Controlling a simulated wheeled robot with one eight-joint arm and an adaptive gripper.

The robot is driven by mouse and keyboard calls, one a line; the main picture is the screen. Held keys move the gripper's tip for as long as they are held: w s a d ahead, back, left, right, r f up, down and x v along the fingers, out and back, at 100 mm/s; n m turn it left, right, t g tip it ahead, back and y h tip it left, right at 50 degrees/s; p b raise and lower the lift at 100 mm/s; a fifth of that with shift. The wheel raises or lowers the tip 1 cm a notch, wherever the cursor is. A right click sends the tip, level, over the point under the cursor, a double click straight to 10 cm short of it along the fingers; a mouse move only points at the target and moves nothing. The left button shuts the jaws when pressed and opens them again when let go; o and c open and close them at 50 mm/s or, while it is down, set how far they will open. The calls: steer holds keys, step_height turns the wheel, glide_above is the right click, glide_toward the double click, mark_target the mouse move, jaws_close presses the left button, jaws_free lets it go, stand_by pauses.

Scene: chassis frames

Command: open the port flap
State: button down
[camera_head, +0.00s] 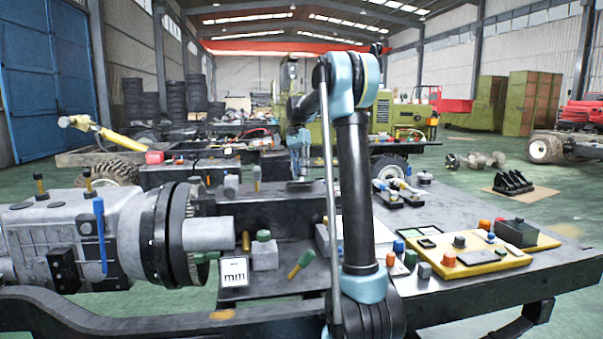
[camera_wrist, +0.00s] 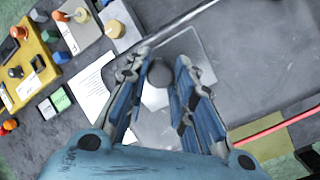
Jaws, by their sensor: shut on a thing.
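In the wrist view a light grey square plate, which looks like the port flap (camera_wrist: 200,50), lies on the dark bench top under my gripper (camera_wrist: 163,58). A round grey knob (camera_wrist: 158,74) shows between my two blue-grey fingers, and they are shut on it. The fingers cover part of the plate, so I cannot tell whether the flap is raised. In the head view my gripper (camera_head: 299,160) points down at the far part of the bench, beyond my arm.
A yellow tray (camera_head: 475,262) with knobs lies at the bench's right, and shows in the wrist view (camera_wrist: 32,75). A white sheet (camera_wrist: 92,92) lies left of my fingers. A large grey gearbox (camera_head: 45,235) fills the left.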

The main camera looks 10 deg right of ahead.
steer(key=c, duration=1.3)
jaws_free()
steer(key=shift+w, duration=0.2)
steer(key=shift+c, duration=0.2)
steer(key=shift+s, duration=0.1)
steer(key=v, duration=1.2)
steer(key=shift+f, duration=0.1)
